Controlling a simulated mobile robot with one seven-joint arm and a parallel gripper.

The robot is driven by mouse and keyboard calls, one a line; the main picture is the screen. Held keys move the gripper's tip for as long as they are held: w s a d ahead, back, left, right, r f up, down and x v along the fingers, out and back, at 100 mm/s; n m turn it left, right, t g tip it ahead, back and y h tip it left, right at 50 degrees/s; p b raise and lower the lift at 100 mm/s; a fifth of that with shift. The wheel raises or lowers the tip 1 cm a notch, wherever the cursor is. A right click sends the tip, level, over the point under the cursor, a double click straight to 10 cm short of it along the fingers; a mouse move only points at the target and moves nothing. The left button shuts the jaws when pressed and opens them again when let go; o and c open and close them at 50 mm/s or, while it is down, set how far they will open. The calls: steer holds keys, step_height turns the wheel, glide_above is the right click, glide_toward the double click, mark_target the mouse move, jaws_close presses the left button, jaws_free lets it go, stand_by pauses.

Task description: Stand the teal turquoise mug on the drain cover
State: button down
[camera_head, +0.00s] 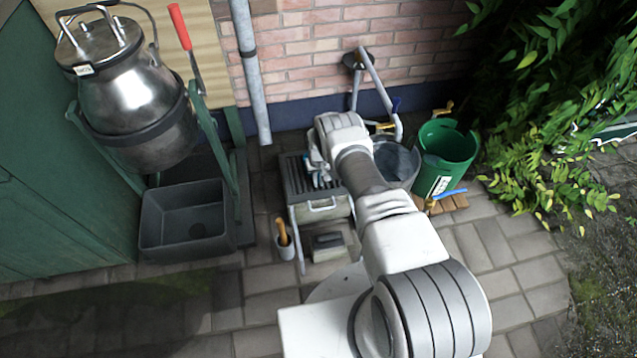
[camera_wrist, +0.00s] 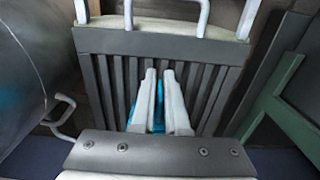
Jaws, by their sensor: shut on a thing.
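My gripper (camera_head: 318,172) is over a dark slatted surface (camera_head: 294,184), which may be the drain cover, on top of a low white-framed stand. In the wrist view, my gripper's two pale fingers (camera_wrist: 160,95) are close together in front of the dark slats (camera_wrist: 103,82). A bright blue-turquoise thing, likely the teal mug (camera_wrist: 132,96), shows at and between the fingers, and my gripper is shut on it. Most of the mug is hidden by the fingers. I cannot tell whether its base touches the slats.
A metal churn (camera_head: 143,105) hangs in a green frame at left, above a grey basin (camera_head: 185,224). A grey tub (camera_head: 397,166) and green bucket (camera_head: 446,158) stand right of the slatted stand. A small pot (camera_head: 285,246) stands near its front. Open paving lies at front left.

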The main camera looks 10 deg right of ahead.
steer(key=shift+f, duration=0.15)
steer(key=c, duration=0.9)
jaws_free()
